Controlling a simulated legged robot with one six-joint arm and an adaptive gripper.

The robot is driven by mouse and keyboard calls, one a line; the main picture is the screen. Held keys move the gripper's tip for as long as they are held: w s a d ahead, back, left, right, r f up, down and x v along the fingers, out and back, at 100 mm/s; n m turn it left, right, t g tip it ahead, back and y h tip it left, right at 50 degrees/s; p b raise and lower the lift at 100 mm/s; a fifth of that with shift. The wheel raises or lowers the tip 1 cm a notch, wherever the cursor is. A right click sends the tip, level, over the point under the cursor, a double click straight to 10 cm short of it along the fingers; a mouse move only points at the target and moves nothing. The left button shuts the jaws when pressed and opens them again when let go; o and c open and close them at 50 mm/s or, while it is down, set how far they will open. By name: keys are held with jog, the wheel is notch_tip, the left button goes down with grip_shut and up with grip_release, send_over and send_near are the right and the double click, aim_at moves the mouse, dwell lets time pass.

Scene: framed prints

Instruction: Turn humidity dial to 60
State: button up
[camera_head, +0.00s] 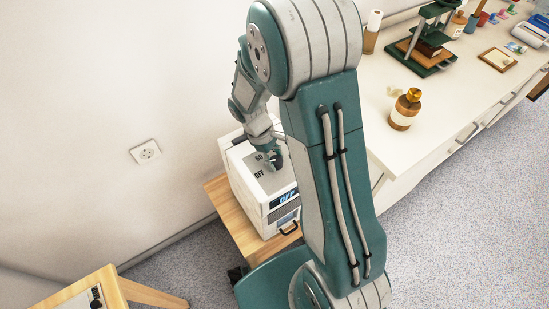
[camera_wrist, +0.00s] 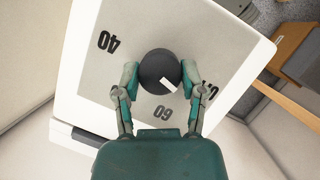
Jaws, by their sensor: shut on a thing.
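The humidity dial (camera_wrist: 158,66) is a round black knob on the grey top panel of a white box (camera_head: 243,185). My gripper (camera_wrist: 160,75) is shut on the dial, one finger on each side; it also shows over the box in the head view (camera_head: 272,160). The dial's white pointer mark (camera_wrist: 169,85) points to the lower right in the wrist view, between the 60 label (camera_wrist: 163,111) and the partly hidden OFF label (camera_wrist: 209,90). The 40 label (camera_wrist: 108,41) is at the upper left. The box's front display (camera_head: 286,198) reads OFF.
The box stands on a wooden stand (camera_head: 218,193) by the wall. A white counter (camera_head: 430,135) at the right holds a brown bottle (camera_head: 405,110) and other items. A wooden table (camera_head: 110,290) is at the lower left. A wall socket (camera_head: 145,152) is left of the box.

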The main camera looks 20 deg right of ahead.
jog(key=m, duration=0.2)
jog(key=m+g+y, duration=0.1)
jog(key=m, duration=0.1)
jog(key=shift+d+m+y, duration=0.1)
jog(key=shift+m+y, duration=1)
jog(key=shift+m, duration=1.2)
jog(key=shift+f, duration=0.1)
jog(key=shift+s, duration=0.1)
jog(key=o, duration=1.1)
jog(key=shift+o, duration=0.2)
jog(key=v, duration=1.2)
